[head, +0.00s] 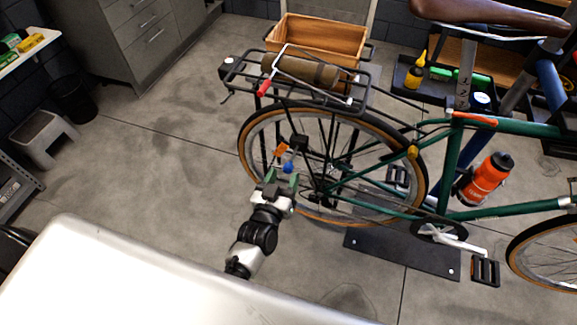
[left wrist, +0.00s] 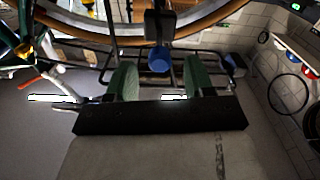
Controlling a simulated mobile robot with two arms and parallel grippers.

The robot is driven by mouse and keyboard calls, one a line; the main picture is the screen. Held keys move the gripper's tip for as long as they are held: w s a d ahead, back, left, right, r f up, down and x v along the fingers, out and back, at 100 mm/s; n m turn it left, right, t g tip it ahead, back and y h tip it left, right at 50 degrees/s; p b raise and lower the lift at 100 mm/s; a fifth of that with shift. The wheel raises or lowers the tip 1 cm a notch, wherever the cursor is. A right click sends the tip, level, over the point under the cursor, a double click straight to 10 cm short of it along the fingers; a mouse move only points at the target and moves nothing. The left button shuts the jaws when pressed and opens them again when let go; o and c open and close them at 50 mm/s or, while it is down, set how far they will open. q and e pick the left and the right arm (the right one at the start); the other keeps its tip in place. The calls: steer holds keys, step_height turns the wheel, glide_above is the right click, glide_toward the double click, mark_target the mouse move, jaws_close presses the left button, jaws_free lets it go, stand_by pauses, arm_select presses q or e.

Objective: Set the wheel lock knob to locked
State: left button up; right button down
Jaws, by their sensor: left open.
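A blue knob (head: 288,168), which looks like the wheel lock knob, sits beside the bicycle's rear wheel (head: 246,125), below a black block (head: 299,142) and an orange tag (head: 281,149). In the left wrist view the blue knob (left wrist: 160,60) shows on a black post, between the lines of my two green finger pads and a little beyond their tips. My left gripper (head: 281,181) is open and empty, just below the knob in the head view; it also shows in the left wrist view (left wrist: 160,80). I cannot read the knob's setting. My right gripper is out of view.
The green bicycle (head: 350,180) stands on a dark floor plate (head: 385,252). Its rear rack (head: 240,75) carries a rolled bundle (head: 318,74); a wooden crate (head: 325,38) is behind.

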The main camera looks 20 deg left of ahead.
mark_target(286, 172)
arm_select(q)
steer(key=shift+w+d, duration=0.1)
steer(key=shift+w, duration=1.75)
